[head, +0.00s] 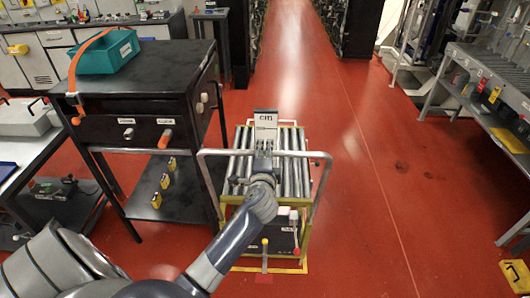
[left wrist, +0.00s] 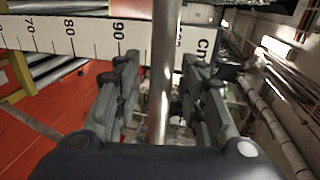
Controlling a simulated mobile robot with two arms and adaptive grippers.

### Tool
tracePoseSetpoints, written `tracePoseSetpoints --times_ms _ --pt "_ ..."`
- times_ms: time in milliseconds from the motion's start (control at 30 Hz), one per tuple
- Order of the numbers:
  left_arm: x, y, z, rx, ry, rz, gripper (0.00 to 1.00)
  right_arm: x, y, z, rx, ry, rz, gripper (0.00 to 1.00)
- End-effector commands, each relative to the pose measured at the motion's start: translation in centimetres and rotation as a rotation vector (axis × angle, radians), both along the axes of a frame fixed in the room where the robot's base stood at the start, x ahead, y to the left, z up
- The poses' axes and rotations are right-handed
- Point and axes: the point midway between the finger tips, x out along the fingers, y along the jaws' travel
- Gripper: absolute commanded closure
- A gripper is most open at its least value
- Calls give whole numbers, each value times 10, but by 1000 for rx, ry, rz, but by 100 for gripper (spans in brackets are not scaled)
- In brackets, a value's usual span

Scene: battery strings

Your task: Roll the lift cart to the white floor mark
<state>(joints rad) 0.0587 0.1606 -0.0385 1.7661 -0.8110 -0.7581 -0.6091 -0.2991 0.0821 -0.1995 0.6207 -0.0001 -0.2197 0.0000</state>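The lift cart (head: 238,170) stands in the middle of the head view, with a top of grey rollers, a yellow frame and a pale tube push handle (head: 318,156). A white board marked "cm" (head: 265,124) shows at its top; its scale also shows in the left wrist view (left wrist: 70,35). My left gripper (head: 264,152) is over the near side of the cart. In the left wrist view its fingers (left wrist: 163,95) are open on either side of a metal bar (left wrist: 162,60), with gaps visible. My right gripper is not in view. I cannot make out a white floor mark.
A black workbench (head: 150,80) with a teal toolbox (head: 105,52) stands close left of the cart. A grey shelf (head: 490,75) lines the right. The red floor (head: 370,200) is clear to the right and along the aisle ahead.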

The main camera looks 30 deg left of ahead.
Motion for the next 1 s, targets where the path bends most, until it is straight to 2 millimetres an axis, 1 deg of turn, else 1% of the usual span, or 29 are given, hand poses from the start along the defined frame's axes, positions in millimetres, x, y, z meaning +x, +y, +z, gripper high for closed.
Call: tracePoseSetpoints --times_ms 233,400,633,767,867,1000 --pt "1 0 0 0 -1 -1 63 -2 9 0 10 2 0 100" --pt "1 0 0 0 -1 -1 100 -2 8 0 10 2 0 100" --pt "1 0 0 -1 -1 -1 100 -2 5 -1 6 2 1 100" --pt "9 5 0 -1 -3 -1 100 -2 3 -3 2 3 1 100" --pt "22 14 1 2 -6 1 100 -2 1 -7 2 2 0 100" --pt "50 34 3 5 -11 3 100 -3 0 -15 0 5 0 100"
